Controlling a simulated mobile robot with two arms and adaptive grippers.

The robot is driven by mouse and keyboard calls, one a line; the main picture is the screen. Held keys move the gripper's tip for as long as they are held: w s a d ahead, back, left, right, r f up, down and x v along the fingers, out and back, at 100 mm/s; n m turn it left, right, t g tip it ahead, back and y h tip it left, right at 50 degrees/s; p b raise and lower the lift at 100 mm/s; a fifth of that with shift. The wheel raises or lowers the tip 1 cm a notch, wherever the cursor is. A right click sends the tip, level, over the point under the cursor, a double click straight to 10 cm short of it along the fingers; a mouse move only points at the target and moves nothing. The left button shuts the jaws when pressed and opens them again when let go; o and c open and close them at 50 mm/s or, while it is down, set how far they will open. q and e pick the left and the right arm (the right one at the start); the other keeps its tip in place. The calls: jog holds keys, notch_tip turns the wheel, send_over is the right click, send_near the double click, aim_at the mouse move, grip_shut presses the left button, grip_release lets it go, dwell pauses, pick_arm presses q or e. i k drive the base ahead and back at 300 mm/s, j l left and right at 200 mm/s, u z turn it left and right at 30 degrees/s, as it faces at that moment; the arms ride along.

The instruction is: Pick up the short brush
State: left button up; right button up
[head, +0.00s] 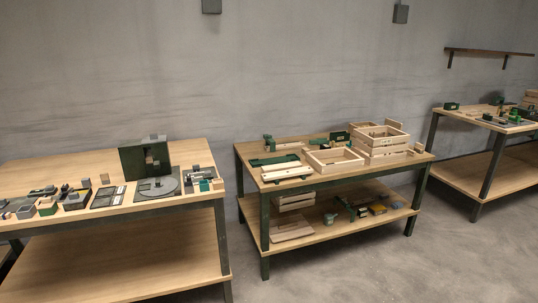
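I cannot make out the short brush for certain at this distance. Small items that are too small to name lie on all three workbenches. On the middle bench's lower shelf (315,225) there are dark green tools (345,207), a yellow item (378,209) and a small blue item (397,205). Neither of my grippers shows in the head view.
The middle bench (250,150) carries stacked wooden crates (383,146) and an open wooden frame (335,168). The right bench (465,114) holds small tools. Bare concrete floor (400,265) lies in front.

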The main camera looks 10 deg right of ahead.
aim_at(419, 147)
jog(key=i+l+z, duration=0.1)
jog(key=i+z, duration=0.8)
jog(key=i+j+z, duration=0.1)
jog(key=i+z, duration=0.15)
jog(key=z, duration=0.15)
jog(key=i+l+z, duration=0.2)
jog(key=i, duration=0.25)
jog(key=i+z, duration=0.2)
jog(key=i, duration=0.3)
jog(key=i+l+u, duration=0.45)
jog(key=i+l, duration=0.35)
